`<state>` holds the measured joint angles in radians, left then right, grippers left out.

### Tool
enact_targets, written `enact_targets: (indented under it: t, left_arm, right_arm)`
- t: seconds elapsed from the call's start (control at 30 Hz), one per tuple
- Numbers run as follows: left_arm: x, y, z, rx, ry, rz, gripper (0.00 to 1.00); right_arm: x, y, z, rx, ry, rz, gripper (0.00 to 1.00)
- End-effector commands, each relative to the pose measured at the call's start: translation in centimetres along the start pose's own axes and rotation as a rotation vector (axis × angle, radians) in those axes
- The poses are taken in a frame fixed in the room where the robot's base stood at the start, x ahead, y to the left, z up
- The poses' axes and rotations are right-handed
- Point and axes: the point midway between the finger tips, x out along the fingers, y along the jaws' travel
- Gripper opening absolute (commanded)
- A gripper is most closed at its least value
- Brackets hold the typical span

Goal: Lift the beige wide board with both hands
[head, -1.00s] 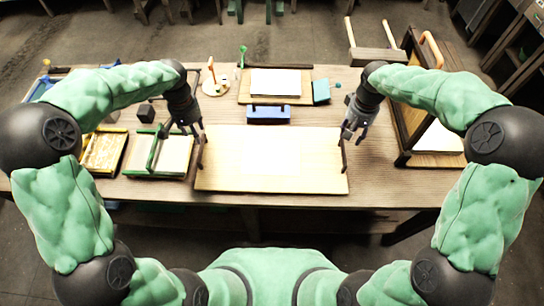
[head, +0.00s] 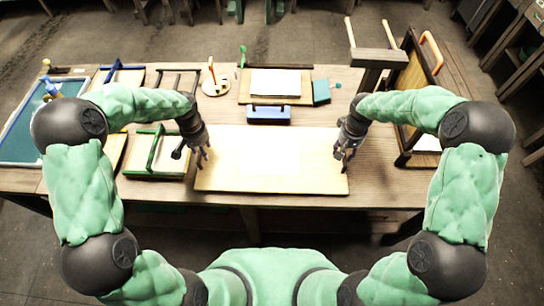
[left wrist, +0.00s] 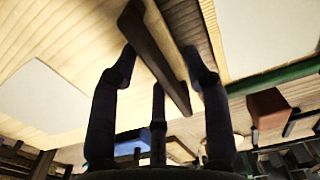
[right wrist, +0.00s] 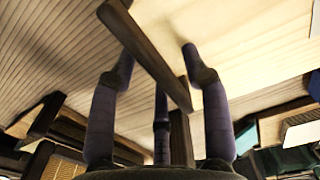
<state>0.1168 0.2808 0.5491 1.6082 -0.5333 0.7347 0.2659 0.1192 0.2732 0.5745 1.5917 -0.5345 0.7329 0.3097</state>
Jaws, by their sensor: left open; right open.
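The beige wide board (head: 270,178) lies flat on the wooden table, with a paler square area in its middle. It has a dark bar handle at each end. My left gripper (head: 204,155) is over the board's left end; in the left wrist view its open fingers stand on either side of the left handle (left wrist: 155,52). My right gripper (head: 344,154) is over the right end; in the right wrist view its open fingers stand on either side of the right handle (right wrist: 146,55). In the head view the grippers mostly hide the handles. Whether fingers touch them I cannot tell.
Left of the board is a frame with green bars (head: 155,163). Behind it are a blue block (head: 268,115) and a tray with a white sheet (head: 275,82). A tilted wooden frame with an orange handle (head: 432,50) stands at right. The table's front edge is close.

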Motion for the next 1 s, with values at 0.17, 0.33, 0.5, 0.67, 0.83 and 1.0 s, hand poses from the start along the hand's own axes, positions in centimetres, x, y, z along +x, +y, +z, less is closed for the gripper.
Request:
enact_targets:
  t: [0.17,0.33,0.5,0.67,0.83,1.0]
  left_arm:
    - [0.08,-0.01,-0.01,0.0,0.0,0.0,0.48]
    - [0.07,-0.01,-0.01,0.0,0.0,0.0,0.31]
    - [0.06,-0.01,0.0,0.0,0.0,0.0,0.0]
    - [0.05,-0.01,-0.01,0.0,0.0,0.0,0.0]
    - [-0.04,-0.03,-0.06,-0.001,0.002,0.0,0.0]
    - [-0.41,-0.03,-0.06,-0.001,0.002,0.0,0.0]
  right_arm:
    - [0.09,0.0,-0.01,0.0,0.0,0.0,0.48]
    - [0.07,0.0,-0.01,0.0,0.0,0.0,0.31]
    - [0.07,0.0,-0.01,0.0,0.0,0.0,0.0]
    - [0.06,-0.01,-0.01,0.0,0.0,0.0,0.0]
    - [-0.03,0.01,-0.07,0.001,0.002,0.0,0.0]
    - [-0.4,0.01,-0.07,0.001,0.002,0.0,0.0]
